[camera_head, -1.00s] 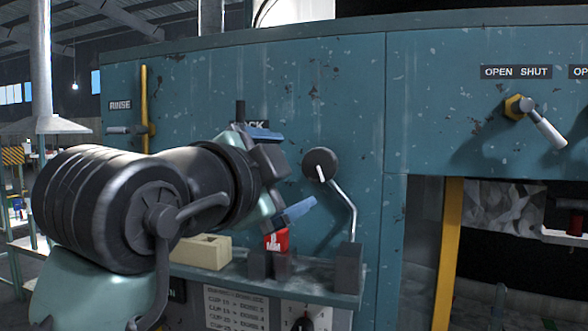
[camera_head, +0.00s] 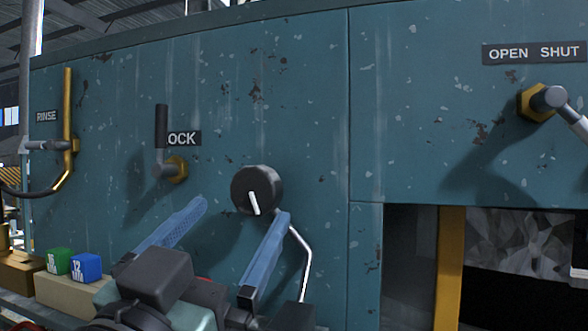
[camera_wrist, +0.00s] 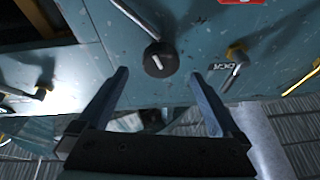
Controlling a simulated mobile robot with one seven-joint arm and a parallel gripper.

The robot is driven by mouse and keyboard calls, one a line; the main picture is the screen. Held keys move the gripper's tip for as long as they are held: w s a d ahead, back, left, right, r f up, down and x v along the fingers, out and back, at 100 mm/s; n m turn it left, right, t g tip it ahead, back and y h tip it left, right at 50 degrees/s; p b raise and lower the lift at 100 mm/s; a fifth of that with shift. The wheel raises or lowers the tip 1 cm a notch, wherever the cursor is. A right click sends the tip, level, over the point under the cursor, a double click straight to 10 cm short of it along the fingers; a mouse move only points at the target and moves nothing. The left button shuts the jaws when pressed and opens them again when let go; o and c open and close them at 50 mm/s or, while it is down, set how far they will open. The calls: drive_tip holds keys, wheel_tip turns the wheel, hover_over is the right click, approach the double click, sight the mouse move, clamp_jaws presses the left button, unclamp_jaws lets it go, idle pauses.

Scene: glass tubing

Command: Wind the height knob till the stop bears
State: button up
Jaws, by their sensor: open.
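A round black knob (camera_head: 257,190) with a white pointer mark sits on the blue-green panel; the pointer points down. No label for it is readable. A thin bent pale rod (camera_head: 304,250) runs from near the knob down toward a dark block at the shelf. My gripper (camera_head: 243,210) has two blue fingers spread apart, pointing at the panel below and around the knob. In the wrist view the knob (camera_wrist: 160,59) lies between and beyond the open fingertips (camera_wrist: 158,73). The fingers do not appear to touch it. I cannot make out which part is the stop.
A black lever (camera_head: 161,140) on a brass fitting stands left of the knob, by a partly covered label. A yellow RINSE handle (camera_head: 67,125) is further left. Green (camera_head: 59,261) and blue (camera_head: 86,266) cubes sit low left. The OPEN SHUT valve (camera_head: 540,102) is at right.

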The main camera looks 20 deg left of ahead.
sight(252, 191)
drive_tip(key=p+x, duration=0.3)
drive_tip(key=x, duration=0.3)
drive_tip(key=shift+r, duration=0.3)
drive_tip(key=shift+w+p, duration=0.35)
drive_tip(key=shift+w, duration=0.3)
drive_tip(key=c, duration=1.3)
